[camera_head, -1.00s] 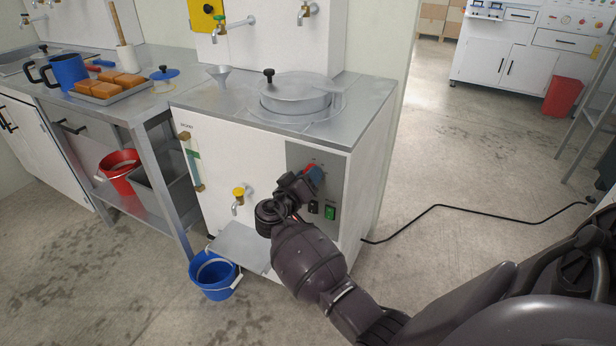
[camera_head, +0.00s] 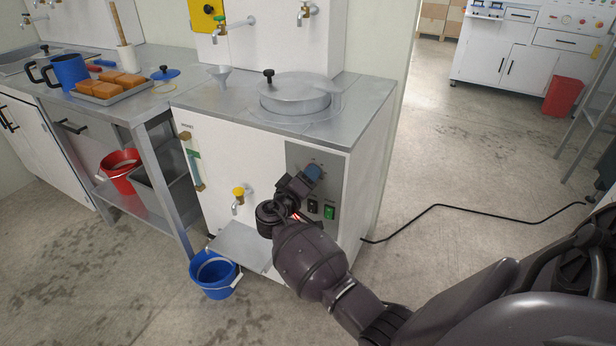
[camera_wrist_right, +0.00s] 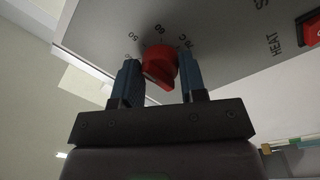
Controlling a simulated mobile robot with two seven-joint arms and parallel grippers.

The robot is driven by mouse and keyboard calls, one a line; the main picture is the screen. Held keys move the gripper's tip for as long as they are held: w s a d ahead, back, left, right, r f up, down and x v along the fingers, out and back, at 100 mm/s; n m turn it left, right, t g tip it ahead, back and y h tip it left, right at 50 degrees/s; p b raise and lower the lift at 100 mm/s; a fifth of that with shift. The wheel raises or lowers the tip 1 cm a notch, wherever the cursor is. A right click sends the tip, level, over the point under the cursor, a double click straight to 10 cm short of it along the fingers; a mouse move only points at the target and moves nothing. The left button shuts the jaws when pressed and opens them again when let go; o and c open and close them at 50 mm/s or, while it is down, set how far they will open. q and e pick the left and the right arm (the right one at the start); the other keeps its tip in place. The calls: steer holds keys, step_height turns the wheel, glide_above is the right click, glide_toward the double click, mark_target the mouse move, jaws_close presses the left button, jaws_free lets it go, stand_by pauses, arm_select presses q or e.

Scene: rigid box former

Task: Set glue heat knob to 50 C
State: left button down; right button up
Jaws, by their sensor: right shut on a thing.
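The red glue heat knob (camera_wrist_right: 158,64) shows in the right wrist view on a grey panel (camera_wrist_right: 215,50), with marks around it; 50 reads at its upper left and 60 just above it. The blue fingers of my right gripper (camera_wrist_right: 158,80) stand on both sides of the knob and are shut on it. I cannot tell exactly which mark the knob points at. In the head view my right gripper (camera_head: 312,173) is at the upper part of the machine's grey panel (camera_head: 326,164) and hides the knob. My left gripper is not in view.
Below the knob are a black switch (camera_head: 313,206) and a green switch (camera_head: 330,212). A yellow-handled tap (camera_head: 238,194) sticks out to the left above a metal shelf (camera_head: 240,246). A blue bucket (camera_head: 214,275) stands on the floor. A black cable (camera_head: 440,206) crosses the floor at right.

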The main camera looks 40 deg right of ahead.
steer(key=o, duration=0.9)
steer(key=shift+a, duration=0.15)
steer(key=v, duration=1)
steer(key=shift+s+a, duration=0.15)
steer(key=shift+a, duration=0.1)
steer(key=shift+f+p, duration=0.1)
steer(key=shift+p, duration=0.2)
